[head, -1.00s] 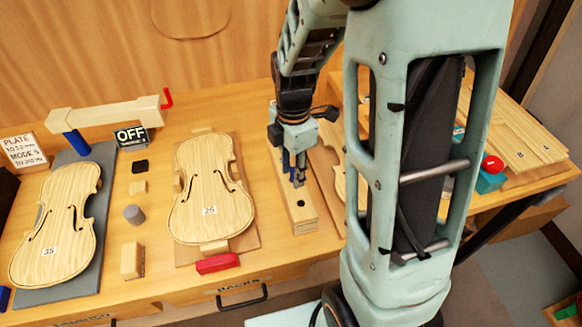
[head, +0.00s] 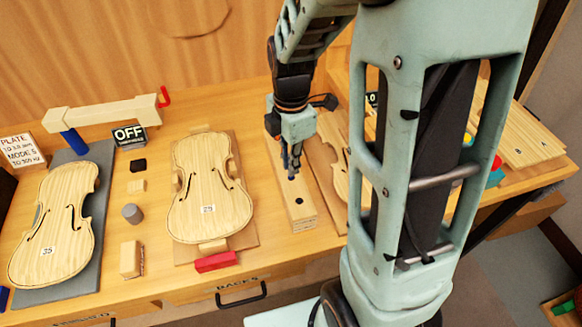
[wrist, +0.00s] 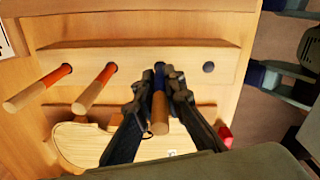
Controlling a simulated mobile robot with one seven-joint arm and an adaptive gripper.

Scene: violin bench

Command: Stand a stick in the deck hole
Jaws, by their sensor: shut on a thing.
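The deck is a long pale wooden block (head: 308,222) with a row of holes, also seen in the wrist view (wrist: 227,68). My gripper (head: 291,175) is over it, pointing down. In the wrist view my gripper (wrist: 160,93) is shut on a wooden stick with a blue band (wrist: 160,112). The stick's far end lines up with the hole row; I cannot tell how deep it sits. One empty hole (wrist: 208,67) is to its right, also visible in the head view (head: 299,200). Two sticks with orange bands (wrist: 38,88) (wrist: 95,88) stand in holes to the left.
A violin plate (head: 208,190) lies on a board left of the deck, with a red block (head: 216,262) before it. Another plate (head: 55,220) lies on a grey mat further left. Small blocks lie between them. My arm hides much of the right side.

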